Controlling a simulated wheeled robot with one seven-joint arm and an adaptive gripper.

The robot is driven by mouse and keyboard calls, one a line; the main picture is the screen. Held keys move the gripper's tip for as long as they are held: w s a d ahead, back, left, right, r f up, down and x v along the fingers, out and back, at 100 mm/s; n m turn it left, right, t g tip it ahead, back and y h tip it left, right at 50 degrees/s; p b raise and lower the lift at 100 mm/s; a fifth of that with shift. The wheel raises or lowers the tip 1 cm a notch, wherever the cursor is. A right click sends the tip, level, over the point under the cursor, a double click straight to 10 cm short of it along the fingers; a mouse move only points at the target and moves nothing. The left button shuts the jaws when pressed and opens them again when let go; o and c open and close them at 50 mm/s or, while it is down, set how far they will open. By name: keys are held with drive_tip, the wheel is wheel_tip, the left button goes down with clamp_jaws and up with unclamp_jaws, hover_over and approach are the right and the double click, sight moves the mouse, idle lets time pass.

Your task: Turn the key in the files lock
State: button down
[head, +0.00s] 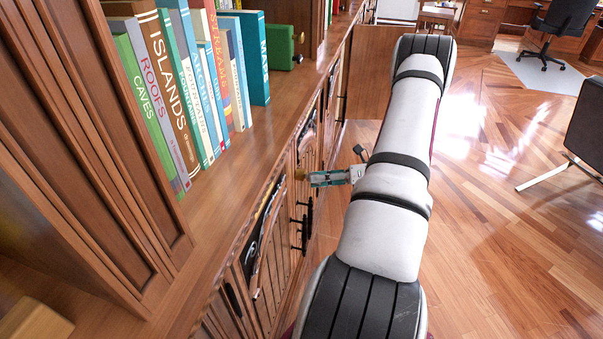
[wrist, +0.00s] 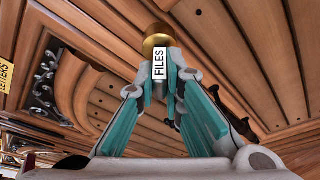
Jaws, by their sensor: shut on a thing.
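My gripper (wrist: 164,80) is closed at its fingertips against a round brass lock (wrist: 157,40) on the wooden cabinet front. A white label reading FILES (wrist: 159,62) stands between the fingertips, right below the brass. The key itself is mostly hidden by the fingers and label, so its turn angle cannot be told. In the head view my gripper (head: 314,180) reaches left from my arm to the cabinet front, where a small brass spot (head: 300,174) shows at its tips.
A yellow LETTERS label (wrist: 6,75) is at the left edge in the wrist view, near dark ornate metalwork (wrist: 48,85). Dark handles (head: 304,225) stick out from the cabinet front. Books (head: 190,85) line the shelf above. Open floor (head: 490,220) lies to the right.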

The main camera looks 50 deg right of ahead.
idle(0.4)
drive_tip(key=shift+m+y+p, duration=0.3)
drive_tip(key=shift+m+y, duration=0.2)
drive_tip(key=shift+m, duration=0.8)
drive_tip(key=shift+m+y, duration=0.3)
drive_tip(key=shift+m, duration=0.3)
drive_tip(key=shift+m+t, duration=0.3)
drive_tip(key=shift+m, duration=0.4)
drive_tip(key=shift+m+y, duration=0.5)
drive_tip(key=shift+m, duration=0.9)
drive_tip(key=shift+r, duration=0.1)
